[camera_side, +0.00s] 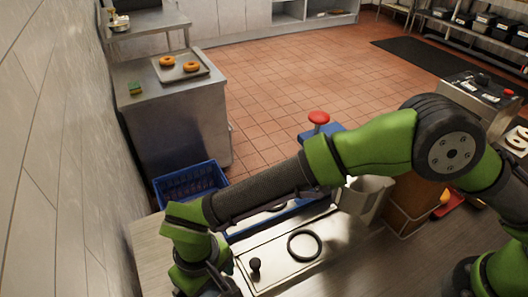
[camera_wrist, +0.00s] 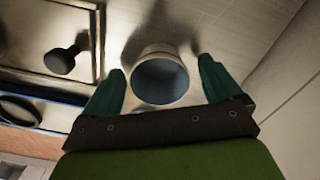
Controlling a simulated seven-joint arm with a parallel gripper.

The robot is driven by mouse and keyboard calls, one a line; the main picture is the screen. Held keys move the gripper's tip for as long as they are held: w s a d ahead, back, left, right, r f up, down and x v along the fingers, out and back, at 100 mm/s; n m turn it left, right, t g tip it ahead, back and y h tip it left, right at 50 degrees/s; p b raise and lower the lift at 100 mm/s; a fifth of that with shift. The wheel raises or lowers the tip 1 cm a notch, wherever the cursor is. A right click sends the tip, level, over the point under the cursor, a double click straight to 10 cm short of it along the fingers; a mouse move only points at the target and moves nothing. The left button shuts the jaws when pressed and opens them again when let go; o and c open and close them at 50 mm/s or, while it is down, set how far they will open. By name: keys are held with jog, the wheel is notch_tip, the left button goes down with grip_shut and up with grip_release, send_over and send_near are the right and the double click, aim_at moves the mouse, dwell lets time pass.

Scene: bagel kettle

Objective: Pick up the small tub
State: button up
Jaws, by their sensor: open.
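In the wrist view a small pale tub (camera_wrist: 160,54) with a round, dark bluish opening stands on the metal counter. My gripper (camera_wrist: 157,70) is open, with one green finger to the left of the tub and the other to its right. The fingertips reach about level with the tub in the picture, with a gap on each side. I cannot tell how far above or below its rim they are. In the side view my arm hides the tub, and the fingers do not show clearly.
The knob (camera_wrist: 62,60) is left of the tub in the wrist view. A blue crate (camera_side: 190,184) and a tray (camera_side: 180,67) with two bagels are farther back.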

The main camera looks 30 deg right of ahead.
jog(key=shift+f, duration=0.2)
jog(key=c, duration=1.1)
